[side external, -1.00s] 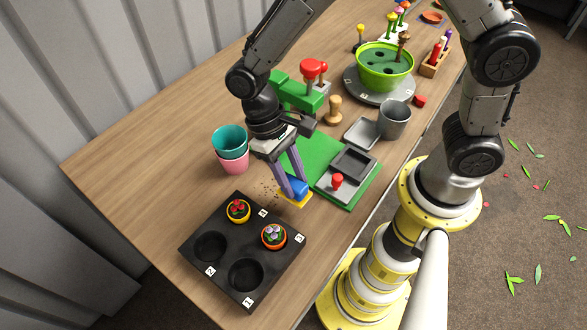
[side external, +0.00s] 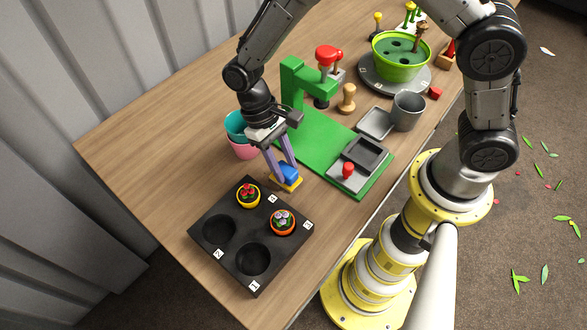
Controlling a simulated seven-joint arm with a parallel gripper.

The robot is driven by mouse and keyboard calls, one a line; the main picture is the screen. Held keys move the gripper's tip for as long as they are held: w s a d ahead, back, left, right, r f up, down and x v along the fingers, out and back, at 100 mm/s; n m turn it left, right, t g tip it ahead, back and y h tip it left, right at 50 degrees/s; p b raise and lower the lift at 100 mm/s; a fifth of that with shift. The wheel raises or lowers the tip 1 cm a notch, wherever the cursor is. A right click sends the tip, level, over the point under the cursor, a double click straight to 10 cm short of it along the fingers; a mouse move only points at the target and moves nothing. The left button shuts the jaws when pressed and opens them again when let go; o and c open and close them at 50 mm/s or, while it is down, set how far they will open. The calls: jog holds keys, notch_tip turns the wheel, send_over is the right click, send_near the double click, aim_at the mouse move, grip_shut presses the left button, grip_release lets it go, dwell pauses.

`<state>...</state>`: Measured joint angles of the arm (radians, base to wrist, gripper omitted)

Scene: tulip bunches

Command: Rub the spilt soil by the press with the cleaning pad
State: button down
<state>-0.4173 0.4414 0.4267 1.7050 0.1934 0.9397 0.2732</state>
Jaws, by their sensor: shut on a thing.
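My gripper (side external: 281,168) is shut on the blue grip of the cleaning pad (side external: 290,175), which has a flat yellow base. The pad is low at the wooden table, between the green press base and the black tray, and looks level. I cannot tell for sure whether it touches the wood. The green press (side external: 316,132) with its red knob stands behind and to the right. The spilt soil is not visible now; the pad and fingers cover the area where dark specks showed before.
The black tray (side external: 203,257) with two flower pots in it lies just in front of the pad. Teal (side external: 235,125) and pink (side external: 243,151) cups stand left of the gripper. Bare wood lies at the left.

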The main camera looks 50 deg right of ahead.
jog(key=shift+w, duration=2.75)
jog(key=shift+s, duration=5.2)
jog(key=shift+s+a, duration=0.15)
jog(key=shift+s, duration=0.05)
jog(key=shift+w+a, duration=0.15)
jog(key=shift+a, duration=0.2)
jog(key=shift+w+d, duration=0.1)
jog(key=shift+w, duration=5.3)
jog(key=shift+s, duration=5.5)
notch_tip(320, 180, up, 8)
jog(key=shift+r, duration=0.15)
